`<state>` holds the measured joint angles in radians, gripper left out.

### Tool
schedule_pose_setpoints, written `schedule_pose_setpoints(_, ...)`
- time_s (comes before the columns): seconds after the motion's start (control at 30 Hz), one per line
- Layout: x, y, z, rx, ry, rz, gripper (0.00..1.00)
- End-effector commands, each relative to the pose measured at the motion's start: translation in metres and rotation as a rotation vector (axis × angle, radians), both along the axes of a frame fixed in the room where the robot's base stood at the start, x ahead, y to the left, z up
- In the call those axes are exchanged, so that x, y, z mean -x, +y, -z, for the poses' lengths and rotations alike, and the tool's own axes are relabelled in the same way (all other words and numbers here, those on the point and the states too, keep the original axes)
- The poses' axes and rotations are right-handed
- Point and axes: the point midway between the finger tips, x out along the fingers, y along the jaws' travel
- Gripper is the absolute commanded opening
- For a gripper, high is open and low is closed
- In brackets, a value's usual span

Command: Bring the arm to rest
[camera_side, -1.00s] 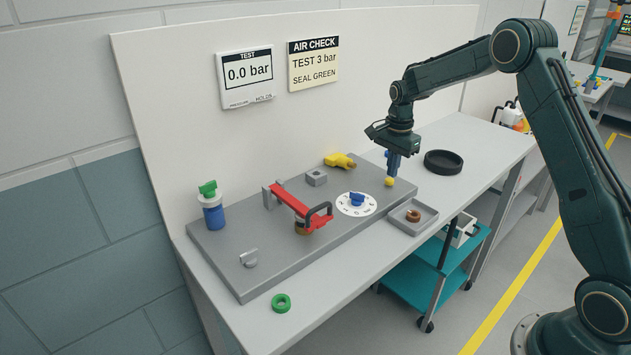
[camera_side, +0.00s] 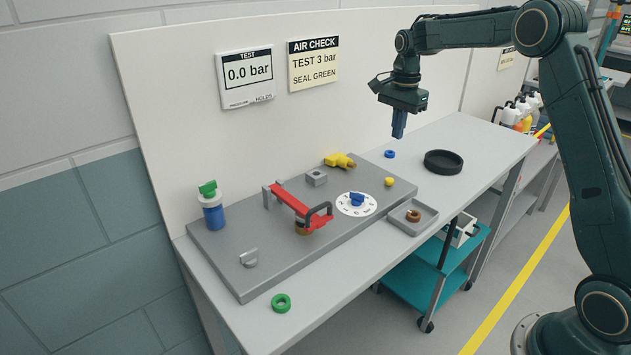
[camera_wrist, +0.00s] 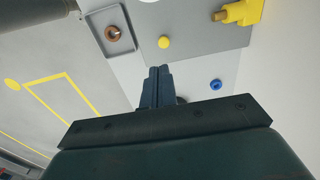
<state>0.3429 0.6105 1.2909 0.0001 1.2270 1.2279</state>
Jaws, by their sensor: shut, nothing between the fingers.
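My gripper (camera_side: 398,134) is shut and empty, pointing down in the air above the back right of the bench. Its closed fingers also show in the wrist view (camera_wrist: 158,72). Below and left of it, a yellow ball-shaped knob (camera_side: 389,182) is on the right end of the grey plate (camera_side: 222,254). A blue ring (camera_side: 390,154) lies on the bench behind the plate. The gripper touches none of these.
On the plate are a red lever clamp (camera_side: 300,204), a blue-knobbed dial (camera_side: 356,203), a yellow fitting (camera_side: 340,160) and a green-topped blue bottle (camera_side: 212,212). A tray (camera_side: 426,225) holds a copper ring. A black dish (camera_side: 443,162) stands right. A green ring (camera_side: 281,302) lies in front.

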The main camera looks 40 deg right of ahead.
Motion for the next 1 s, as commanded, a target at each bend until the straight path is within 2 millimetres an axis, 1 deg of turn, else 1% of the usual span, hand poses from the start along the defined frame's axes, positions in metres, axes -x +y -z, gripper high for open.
schedule_pose_setpoints(0.27,0.001,0.002,-0.002,0.001,-0.003,-0.008,0.00)
schedule_pose_setpoints(0.37,0.004,0.006,-0.007,0.003,-0.009,-0.030,0.00)
schedule_pose_setpoints(0.47,0.010,0.013,-0.017,0.009,-0.021,-0.071,0.00)
schedule_pose_setpoints(0.67,0.032,0.037,-0.046,0.028,-0.061,-0.207,0.00)
schedule_pose_setpoints(0.8,0.054,0.056,-0.067,0.046,-0.093,-0.326,0.00)
schedule_pose_setpoints(1.0,0.088,0.083,-0.091,0.077,-0.138,-0.496,0.00)
